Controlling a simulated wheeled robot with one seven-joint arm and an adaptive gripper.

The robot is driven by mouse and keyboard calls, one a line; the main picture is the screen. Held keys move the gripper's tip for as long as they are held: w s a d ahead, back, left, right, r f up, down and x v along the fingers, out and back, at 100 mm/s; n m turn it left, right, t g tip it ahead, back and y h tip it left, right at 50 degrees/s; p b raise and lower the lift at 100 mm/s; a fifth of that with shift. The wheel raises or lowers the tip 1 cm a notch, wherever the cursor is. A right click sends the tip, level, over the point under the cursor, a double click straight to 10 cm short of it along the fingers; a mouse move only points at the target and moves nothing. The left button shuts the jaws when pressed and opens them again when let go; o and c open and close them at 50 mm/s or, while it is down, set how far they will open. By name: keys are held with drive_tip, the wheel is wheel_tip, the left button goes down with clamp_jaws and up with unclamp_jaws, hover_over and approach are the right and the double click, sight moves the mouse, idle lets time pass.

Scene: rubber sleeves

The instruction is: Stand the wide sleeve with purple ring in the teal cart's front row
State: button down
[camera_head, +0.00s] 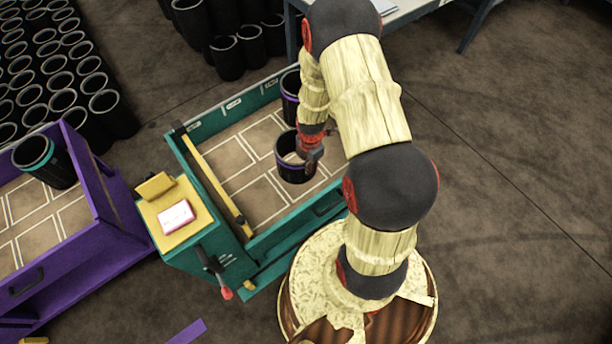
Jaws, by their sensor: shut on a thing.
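A wide black sleeve with a purple ring (293,173) is upright inside the teal cart (262,248), right of the middle and toward the front wall. My gripper (309,154) is shut on the right side of its rim. I cannot tell whether the sleeve's base touches the cart floor. A second black sleeve with a purple ring (290,98) stands in the cart's back right part, partly hidden by my arm. The cart's right side is also hidden by my arm.
A yellow bar (214,180) runs along the cart's left side. The floor between it and the held sleeve is bare. A purple cart (92,245) holds a teal-ringed sleeve (45,161). Several black sleeves (228,57) stand behind, near a table (408,12).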

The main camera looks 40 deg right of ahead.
sight(309, 180)
drive_tip(key=shift+w+f+b, duration=0.1)
drive_tip(key=shift+f+b, duration=0.85)
drive_tip(key=shift+f, duration=2.55)
drive_tip(key=c, duration=2.5)
unclamp_jaws()
drive_tip(key=shift+f, duration=0.1)
drive_tip(key=o, duration=0.5)
